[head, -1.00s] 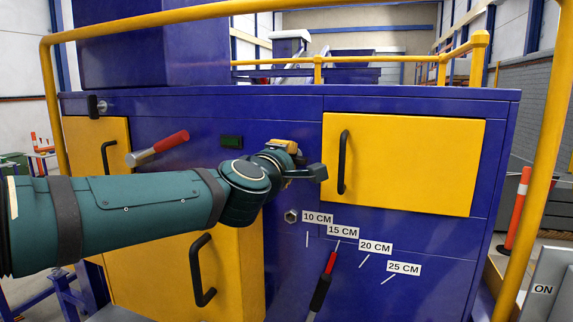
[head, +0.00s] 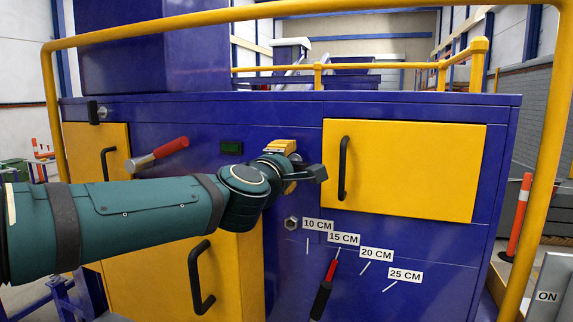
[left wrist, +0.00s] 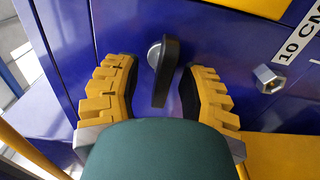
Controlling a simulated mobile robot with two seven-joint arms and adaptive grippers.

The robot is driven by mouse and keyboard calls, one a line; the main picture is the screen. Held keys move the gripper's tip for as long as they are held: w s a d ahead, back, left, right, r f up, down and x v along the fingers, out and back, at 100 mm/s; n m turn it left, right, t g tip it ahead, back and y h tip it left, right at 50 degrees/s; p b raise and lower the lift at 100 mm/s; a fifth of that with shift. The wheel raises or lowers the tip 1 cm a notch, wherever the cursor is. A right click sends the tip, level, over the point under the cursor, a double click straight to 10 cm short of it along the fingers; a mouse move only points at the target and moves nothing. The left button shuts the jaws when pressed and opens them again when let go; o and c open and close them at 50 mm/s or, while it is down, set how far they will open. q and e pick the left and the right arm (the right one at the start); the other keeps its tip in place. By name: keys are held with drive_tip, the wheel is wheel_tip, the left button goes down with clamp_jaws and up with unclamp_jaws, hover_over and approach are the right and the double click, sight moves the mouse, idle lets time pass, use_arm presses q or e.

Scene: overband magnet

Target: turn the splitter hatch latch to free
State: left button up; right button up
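In the left wrist view the latch is a dark grey handle (left wrist: 166,80) on a round silver pivot, on the blue panel. Its handle hangs down, nearly upright in the picture. My left gripper (left wrist: 160,68) is open, with one yellow ridged finger on each side of the handle and visible gaps between. In the head view my left gripper (head: 298,162) is at the panel just left of the yellow hatch (head: 405,170) and hides most of the latch. The hatch is closed and has a black handle. My right gripper is not in view.
A hex bolt (head: 292,223) sits below the gripper, beside the 10 CM label (head: 317,225). A red-handled lever (head: 160,154) sticks out at the left, above my arm. A yellow railing (head: 540,150) frames the machine. Another black latch (head: 93,110) is at the upper left.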

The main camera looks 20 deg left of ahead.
use_arm(q)
drive_tip(key=shift+s, duration=0.15)
drive_tip(key=s, duration=1.1)
drive_tip(key=shift+s+a, duration=0.15)
drive_tip(key=shift+s, duration=0.25)
